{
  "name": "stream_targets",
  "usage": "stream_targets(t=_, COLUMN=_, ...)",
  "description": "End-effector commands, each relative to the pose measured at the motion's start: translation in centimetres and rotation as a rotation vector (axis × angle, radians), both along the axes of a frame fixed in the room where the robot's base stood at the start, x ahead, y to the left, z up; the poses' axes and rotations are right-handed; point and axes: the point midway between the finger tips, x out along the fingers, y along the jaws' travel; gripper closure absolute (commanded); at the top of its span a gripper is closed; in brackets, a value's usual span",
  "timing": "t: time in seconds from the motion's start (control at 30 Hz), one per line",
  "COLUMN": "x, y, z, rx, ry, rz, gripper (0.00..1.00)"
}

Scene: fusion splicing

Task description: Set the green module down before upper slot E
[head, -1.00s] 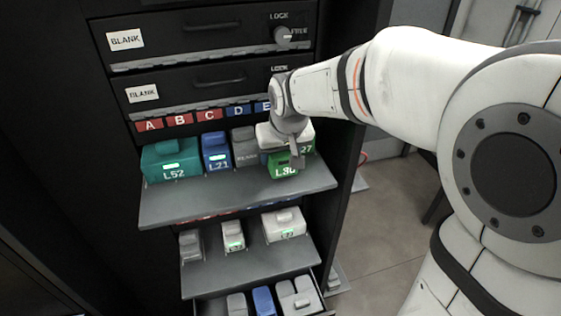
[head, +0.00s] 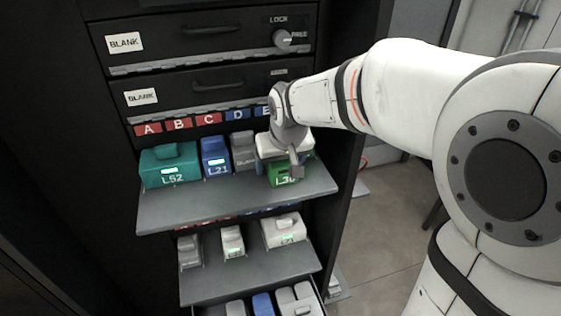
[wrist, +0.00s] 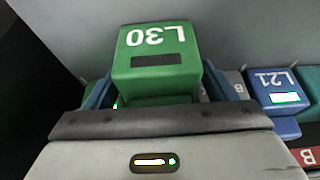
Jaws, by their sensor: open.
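The green module, marked L30 (head: 278,175), sits at the right of the upper shelf's front edge, below and in front of the E label (head: 262,111). In the wrist view the green module (wrist: 157,66) shows upside down, level, with a dark window. My gripper (wrist: 160,95) is open around it, with one finger on each side; finger contact cannot be told. In the head view my gripper's body and one finger cover part of the module and hide most of slot E.
On the upper shelf (head: 205,208), left of my gripper, stand a teal module L52 (head: 170,173), a blue module L21 (head: 215,158) and a grey blank (head: 244,153). A lower shelf (head: 255,262) holds pale modules.

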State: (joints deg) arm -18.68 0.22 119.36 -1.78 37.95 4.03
Motion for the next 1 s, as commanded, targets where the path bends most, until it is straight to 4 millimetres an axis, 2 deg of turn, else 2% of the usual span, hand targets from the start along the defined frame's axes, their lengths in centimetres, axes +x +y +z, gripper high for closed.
stream_targets(t=0.17, x=-0.2, y=0.0, z=1.2, rx=0.001, ry=-0.004, rz=0.001, gripper=0.22)
stream_targets(t=0.5, x=-2.9, y=-0.7, z=7.8, rx=0.002, ry=-0.006, rz=0.001, gripper=0.22)
stream_targets(t=0.7, x=-4.0, y=-1.0, z=10.6, rx=0.002, ry=-0.004, rz=0.001, gripper=0.22)
stream_targets(t=0.87, x=-5.1, y=-2.2, z=10.9, rx=-0.002, ry=0.005, rz=-0.014, gripper=0.22)
stream_targets(t=0.97, x=-7.5, y=-5.2, z=9.1, rx=-0.007, ry=0.025, rz=-0.065, gripper=0.22)
stream_targets(t=1.0, x=-8.8, y=-6.7, z=8.1, rx=-0.010, ry=0.035, rz=-0.093, gripper=0.22)
